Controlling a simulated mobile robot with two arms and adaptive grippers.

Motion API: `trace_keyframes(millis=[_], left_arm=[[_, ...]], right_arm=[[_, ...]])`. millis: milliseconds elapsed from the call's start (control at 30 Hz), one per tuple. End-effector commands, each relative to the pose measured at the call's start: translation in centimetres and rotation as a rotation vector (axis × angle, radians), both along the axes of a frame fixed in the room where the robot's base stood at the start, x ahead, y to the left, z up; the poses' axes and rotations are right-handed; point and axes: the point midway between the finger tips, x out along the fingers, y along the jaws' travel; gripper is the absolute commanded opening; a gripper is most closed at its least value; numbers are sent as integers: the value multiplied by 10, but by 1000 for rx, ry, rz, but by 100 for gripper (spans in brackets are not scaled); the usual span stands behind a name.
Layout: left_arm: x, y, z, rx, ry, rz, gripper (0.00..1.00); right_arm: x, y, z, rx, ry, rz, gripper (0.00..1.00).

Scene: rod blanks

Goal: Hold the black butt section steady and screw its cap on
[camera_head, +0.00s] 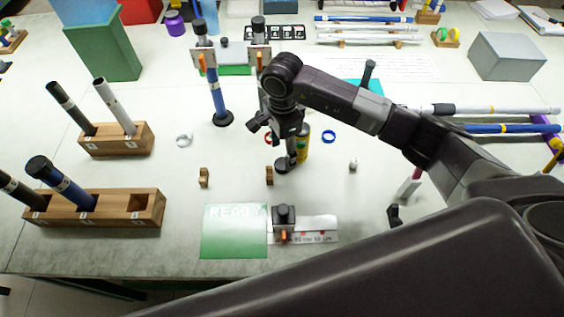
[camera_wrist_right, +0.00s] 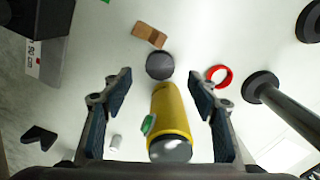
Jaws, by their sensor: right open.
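Black rods lean in the wooden racks at the left of the head view: one in the back rack (camera_head: 70,107) and one in the front rack (camera_head: 14,189). I cannot tell which is the named butt section. A small dark round piece (camera_head: 282,166), possibly a cap, lies on the table below my right gripper (camera_head: 282,148); it also shows in the wrist view (camera_wrist_right: 160,66). My right gripper is open and empty. In the wrist view, a yellow cylinder with a dark end (camera_wrist_right: 171,112) appears between its fingers, apart from both. My left gripper is not in view.
A green READY mat (camera_head: 222,240) and a dark-topped fixture (camera_head: 284,218) stand at the front. A blue rod (camera_head: 217,102) stands upright in a black base. A red ring (camera_wrist_right: 219,76) lies near the yellow cylinder. The table left of the gripper is mostly clear.

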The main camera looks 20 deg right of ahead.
Motion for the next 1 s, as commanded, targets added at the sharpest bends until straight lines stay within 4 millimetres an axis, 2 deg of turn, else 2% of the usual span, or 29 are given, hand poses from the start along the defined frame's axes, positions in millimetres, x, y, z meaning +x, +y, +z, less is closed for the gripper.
trace_keyframes(millis=[33, 133, 333, 500, 700, 1000], left_arm=[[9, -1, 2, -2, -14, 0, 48], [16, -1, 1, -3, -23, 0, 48], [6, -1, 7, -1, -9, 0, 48], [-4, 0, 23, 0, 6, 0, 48], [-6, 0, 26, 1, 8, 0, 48], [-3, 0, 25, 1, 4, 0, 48]], right_arm=[[0, 0, -1, 1, -1, 0, 54], [0, 0, -1, 1, -2, 1, 54], [0, 0, -5, 2, 1, -1, 54], [-1, -3, -28, 2, 4, -2, 54], [1, -3, -50, 2, -1, 0, 54], [1, -4, -53, 1, -2, 1, 54]])
